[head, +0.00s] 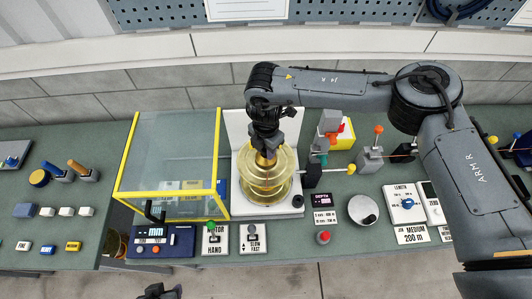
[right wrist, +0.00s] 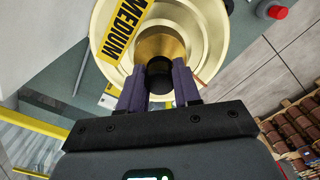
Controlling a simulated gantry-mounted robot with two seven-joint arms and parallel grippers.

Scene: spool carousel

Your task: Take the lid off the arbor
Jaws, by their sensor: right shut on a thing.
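A gold, see-through spool (head: 264,190) stands on the arbor of the white-backed machine (head: 237,125) in the middle of the bench. In the right wrist view the spool's broad rim (right wrist: 213,38) carries a yellow MEDIUM label (right wrist: 123,28). The brass-coloured lid (right wrist: 165,42) is at its centre, with a dark knob (right wrist: 159,82). My right gripper (head: 265,152) comes down from above. In the wrist view its purple fingers (right wrist: 159,85) are shut on the knob. I cannot tell whether the lid is seated or raised. My left gripper (head: 158,291) shows only partly at the bottom edge.
A yellow-edged clear guard (head: 170,160) stands left of the spool. A yellow-knobbed lever (head: 350,170) and a grey post with an orange knob (head: 371,155) are to the right. Control panels (head: 215,240) line the front. My right arm spans the right side.

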